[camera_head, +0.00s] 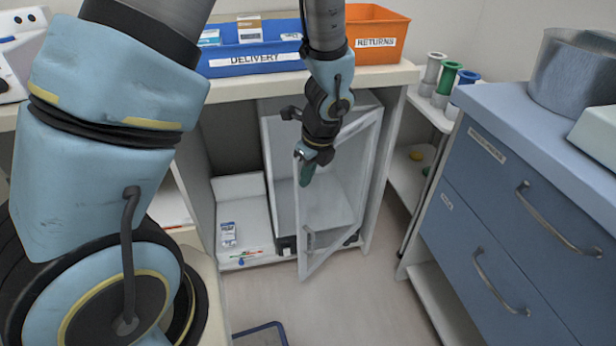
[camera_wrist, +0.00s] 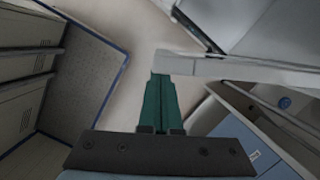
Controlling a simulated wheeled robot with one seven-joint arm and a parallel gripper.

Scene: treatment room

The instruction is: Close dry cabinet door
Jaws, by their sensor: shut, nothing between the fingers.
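The dry cabinet (camera_head: 282,190) is a pale box under the counter. Its clear, light-framed door (camera_head: 302,262) stands ajar, swung outward, with a small handle (camera_head: 310,238) low near its free edge. My gripper (camera_head: 306,174) hangs at the upper part of the door's free edge, with its green fingers pointing down. In the wrist view the shut green fingers (camera_wrist: 160,103) end right by the pale door frame (camera_wrist: 240,70). I cannot tell whether they touch it. Nothing is between the fingers. My wrist hides part of the door's top.
A blue delivery bin (camera_head: 255,62) and an orange returns bin (camera_head: 378,42) stand on the counter (camera_head: 240,88) above. A blue drawer unit (camera_head: 500,200) stands at the right, beside a narrow shelf trolley (camera_head: 430,112). The floor (camera_head: 380,285) before the door is clear.

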